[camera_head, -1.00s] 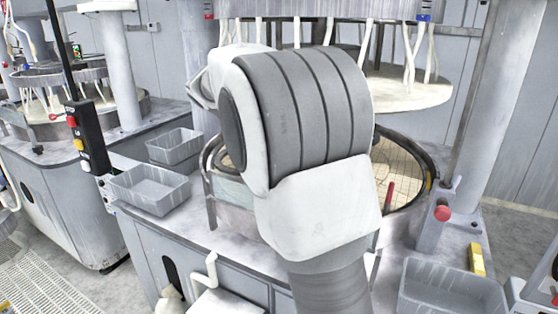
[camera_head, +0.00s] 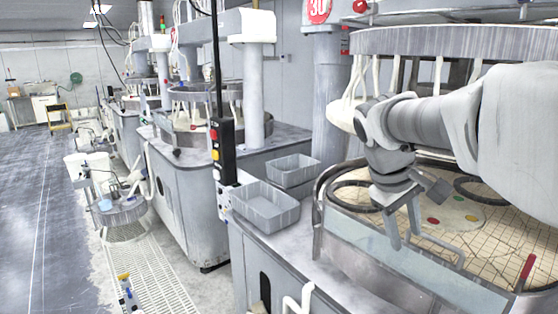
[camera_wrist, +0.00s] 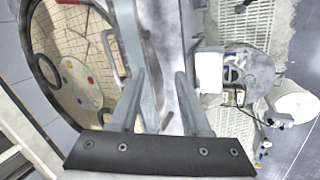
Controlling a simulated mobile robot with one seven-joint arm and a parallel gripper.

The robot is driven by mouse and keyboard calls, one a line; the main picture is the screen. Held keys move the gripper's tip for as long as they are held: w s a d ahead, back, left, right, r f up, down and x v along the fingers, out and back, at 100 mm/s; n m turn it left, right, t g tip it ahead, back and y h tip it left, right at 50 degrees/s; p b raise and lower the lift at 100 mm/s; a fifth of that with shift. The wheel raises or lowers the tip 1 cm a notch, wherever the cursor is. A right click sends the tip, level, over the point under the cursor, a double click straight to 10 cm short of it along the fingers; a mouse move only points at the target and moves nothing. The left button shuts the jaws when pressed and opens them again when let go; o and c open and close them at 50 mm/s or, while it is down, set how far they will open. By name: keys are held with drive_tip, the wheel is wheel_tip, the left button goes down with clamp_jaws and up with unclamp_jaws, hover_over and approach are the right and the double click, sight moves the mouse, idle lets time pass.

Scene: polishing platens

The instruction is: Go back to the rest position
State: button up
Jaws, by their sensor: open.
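My gripper (camera_head: 404,238) is over the near edge of the polishing platen (camera_head: 455,258), close to its clear side panel (camera_head: 380,258). Its two fingers hang apart with nothing between them. In the wrist view my gripper (camera_wrist: 159,74) also shows spread, empty fingers. A pale disc (camera_head: 452,212) with coloured dots lies on the gridded platen, beyond the fingers. The disc also shows at the left in the wrist view (camera_wrist: 80,84). My arm comes in from the right and hides part of the platen. I cannot tell whether the fingers touch the panel.
Two grey bins (camera_head: 266,208) (camera_head: 293,170) stand on the machine's deck, left of the platen. A button box (camera_head: 222,150) hangs beside them. A red handle (camera_head: 527,267) is at the platen's right. The upper plate (camera_head: 450,42) hangs above. Open floor (camera_head: 45,220) lies far left.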

drive_tip(key=s+a+f+m+t+y, duration=0.2)
drive_tip(key=s+a+f, duration=0.1)
drive_tip(key=s, duration=0.5)
drive_tip(key=s+a+f+m+t+y+b, duration=0.1)
drive_tip(key=s+a+f+m+y, duration=0.1)
drive_tip(key=s+a+f, duration=0.2)
drive_tip(key=s+a, duration=0.2)
drive_tip(key=s, duration=0.2)
drive_tip(key=shift+s+t, duration=0.2)
drive_tip(key=shift+t, duration=0.2)
